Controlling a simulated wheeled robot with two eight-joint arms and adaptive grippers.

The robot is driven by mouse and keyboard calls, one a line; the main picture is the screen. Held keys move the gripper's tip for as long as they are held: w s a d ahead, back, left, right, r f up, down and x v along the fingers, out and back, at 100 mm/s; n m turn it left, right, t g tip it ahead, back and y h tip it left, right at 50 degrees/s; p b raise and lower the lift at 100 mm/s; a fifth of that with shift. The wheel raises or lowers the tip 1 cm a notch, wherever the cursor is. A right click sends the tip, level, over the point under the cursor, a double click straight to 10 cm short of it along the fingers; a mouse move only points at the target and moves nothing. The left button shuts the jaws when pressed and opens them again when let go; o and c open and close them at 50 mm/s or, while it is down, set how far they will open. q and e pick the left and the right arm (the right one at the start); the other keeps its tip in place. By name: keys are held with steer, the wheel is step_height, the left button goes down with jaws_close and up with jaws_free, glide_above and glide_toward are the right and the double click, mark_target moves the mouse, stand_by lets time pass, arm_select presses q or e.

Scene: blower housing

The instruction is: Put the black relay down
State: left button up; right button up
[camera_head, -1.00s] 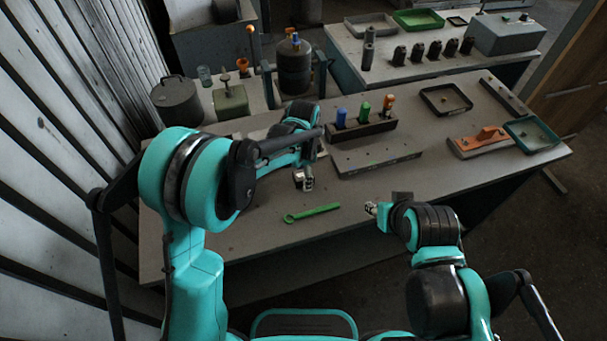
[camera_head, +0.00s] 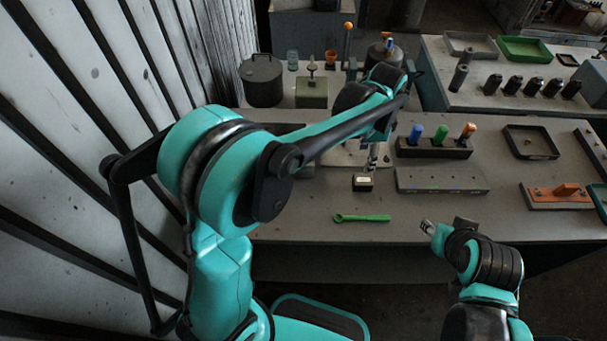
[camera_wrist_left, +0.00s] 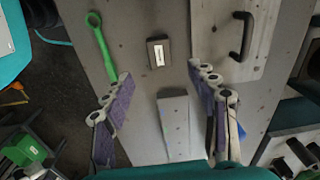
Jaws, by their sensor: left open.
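The black relay (camera_head: 363,182) is a small dark block with a pale label on top. It rests on the grey table, behind the green wrench and left of the grey plate. It also shows in the left wrist view (camera_wrist_left: 158,52), lying flat with its label up. My left gripper (camera_head: 371,164) is just above and behind the relay in the head view. In the left wrist view my left gripper (camera_wrist_left: 167,88) is open, its two fingers wide apart and empty, with the relay beyond the fingertips. My right gripper (camera_head: 428,228) is near the table's front edge; its jaws are too small to read.
The green wrench (camera_head: 361,218) lies in front of the relay. A grey plate (camera_head: 440,180) and a black holder (camera_head: 433,149) with coloured handles stand to the right. A light panel with a black handle (camera_wrist_left: 240,37) lies beside the relay. Table between wrench and right gripper is clear.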

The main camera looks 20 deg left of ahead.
arm_select(q)
steer(key=s+a+r+n+t, duration=0.2)
steer(key=s+a+n+t, duration=0.1)
steer(key=s+a+n, duration=0.3)
steer(key=s+a+r+n+t, duration=0.2)
steer(key=s+a+n+t, duration=0.1)
steer(key=s+a+n, duration=0.4)
steer(key=s+a, duration=0.3)
steer(key=s, duration=0.2)
steer(key=shift+s+r+n+t, duration=0.15)
steer(key=shift+s+n+t, duration=0.15)
steer(key=shift+t, duration=0.1)
step_height(320, 180, down, 5)
steer(key=b, duration=0.5)
